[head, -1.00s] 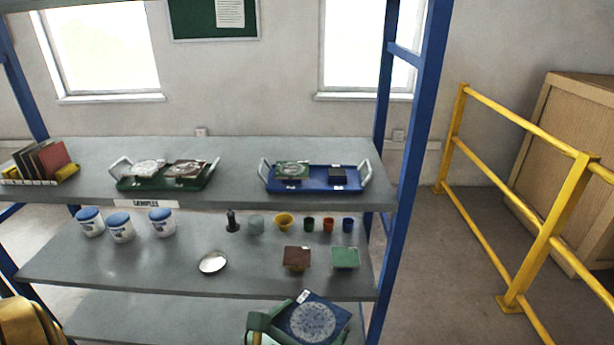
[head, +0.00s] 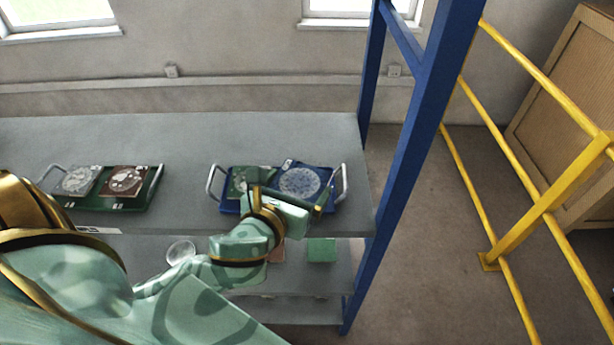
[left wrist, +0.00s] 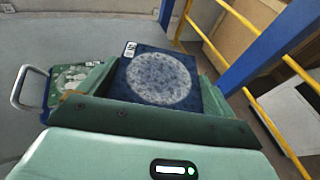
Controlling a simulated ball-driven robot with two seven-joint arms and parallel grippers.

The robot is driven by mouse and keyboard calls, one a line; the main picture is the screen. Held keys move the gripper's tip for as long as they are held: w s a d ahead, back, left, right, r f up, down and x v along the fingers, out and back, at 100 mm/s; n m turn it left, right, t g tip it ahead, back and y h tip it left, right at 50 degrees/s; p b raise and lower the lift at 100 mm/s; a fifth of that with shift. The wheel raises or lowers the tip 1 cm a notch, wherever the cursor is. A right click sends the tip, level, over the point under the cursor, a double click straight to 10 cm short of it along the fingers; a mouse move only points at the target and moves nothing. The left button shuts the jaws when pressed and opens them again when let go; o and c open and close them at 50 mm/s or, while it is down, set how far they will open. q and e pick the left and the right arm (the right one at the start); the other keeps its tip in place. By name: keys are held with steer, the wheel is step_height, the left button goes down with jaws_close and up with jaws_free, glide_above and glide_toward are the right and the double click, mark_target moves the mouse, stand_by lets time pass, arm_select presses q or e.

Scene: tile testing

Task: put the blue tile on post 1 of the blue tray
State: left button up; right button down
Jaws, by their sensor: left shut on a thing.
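The blue tile (head: 305,182), dark blue with a pale round pattern and a small white label, is held in my left gripper (head: 290,198). The gripper is shut on it, with a finger at each side in the left wrist view, where the tile (left wrist: 160,80) shows face up. The tile is over the right part of the blue tray (head: 227,208) on the upper shelf. It hides the post there, and I cannot tell whether it touches it. A green patterned tile (head: 240,183) sits on the tray's left part, close beside the blue tile. My right gripper is not in view.
A green tray (head: 152,192) with a white and a brown tile stands to the left on the same shelf. A blue rack upright (head: 405,150) rises to the right. Behind the trays the shelf (head: 200,135) is clear. A yellow railing (head: 545,215) stands beyond the rack.

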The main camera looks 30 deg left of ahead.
mark_target(300, 174)
arm_select(q)
steer(key=w, duration=0.1)
steer(key=w+a+f, duration=0.1)
steer(key=w, duration=0.1)
steer(key=w+a+f, duration=0.1)
steer(key=w, duration=0.1)
steer(key=shift+w+a+f, duration=0.1)
steer(key=shift+a+f, duration=0.1)
steer(key=shift+a, duration=0.05)
steer(key=w+f, duration=0.1)
steer(key=w+a+f+b, duration=0.1)
steer(key=f, duration=0.1)
steer(key=w+f+b, duration=0.1)
steer(key=shift+w+a+f, duration=0.25)
steer(key=shift+a+f, duration=0.05)
steer(key=shift+f, duration=0.1)
steer(key=f+b, duration=0.1)
steer(key=f, duration=0.2)
steer(key=shift+w+a+f+b, duration=0.2)
steer(key=shift+w+f+b, duration=0.15)
steer(key=shift+w+f, duration=0.05)
steer(key=shift+f, duration=0.1)
